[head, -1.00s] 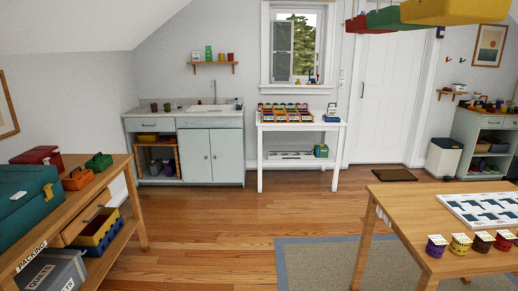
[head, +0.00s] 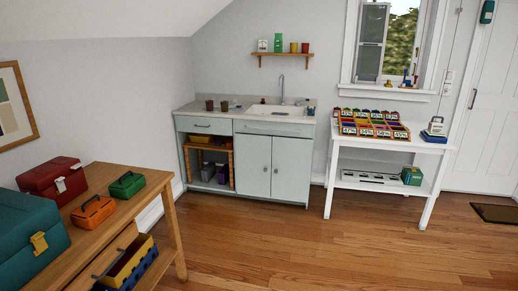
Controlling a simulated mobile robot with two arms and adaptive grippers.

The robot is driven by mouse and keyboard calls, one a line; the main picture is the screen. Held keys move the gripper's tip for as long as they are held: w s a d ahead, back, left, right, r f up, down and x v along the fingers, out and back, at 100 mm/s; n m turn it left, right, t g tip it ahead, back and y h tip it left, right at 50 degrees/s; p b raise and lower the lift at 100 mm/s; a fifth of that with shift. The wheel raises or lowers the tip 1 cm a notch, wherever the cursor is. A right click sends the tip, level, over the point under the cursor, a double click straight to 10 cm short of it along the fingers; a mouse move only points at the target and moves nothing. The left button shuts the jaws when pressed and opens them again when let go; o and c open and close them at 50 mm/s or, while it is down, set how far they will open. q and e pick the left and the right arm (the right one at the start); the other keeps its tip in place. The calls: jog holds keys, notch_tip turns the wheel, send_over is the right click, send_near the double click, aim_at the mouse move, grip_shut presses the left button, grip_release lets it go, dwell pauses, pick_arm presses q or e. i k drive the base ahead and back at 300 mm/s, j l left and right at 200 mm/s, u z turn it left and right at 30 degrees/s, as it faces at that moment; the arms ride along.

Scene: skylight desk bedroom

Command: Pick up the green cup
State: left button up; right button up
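A green upright item (head: 278,43) stands on the small wall shelf above the sink; it may be a cup or a container, I cannot tell. A yellow-orange cup (head: 293,47) and a red cup (head: 305,47) stand to its right. Two small dark cups stand on the left of the sink counter, one reddish-brown (head: 209,105) and one with a greenish look (head: 224,106); their exact colours are hard to tell. Neither of my grippers is in view.
The sink cabinet (head: 272,165) stands against the back wall. A white table (head: 388,143) with colourful bins is to its right. A wooden bench (head: 120,205) with toolboxes fills the left foreground. The wooden floor (head: 300,235) between is clear.

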aim_at(224, 104)
jog(key=i+z, duration=0.15)
jog(key=i, duration=1.9)
jog(key=i+j, duration=0.15)
jog(key=i, duration=0.25)
jog(key=i+j+z, duration=0.1)
jog(key=i, duration=0.35)
jog(key=i+j, duration=0.2)
jog(key=i, duration=0.2)
jog(key=i+j+z, duration=0.1)
jog(key=i, duration=0.3)
jog(key=j, duration=0.1)
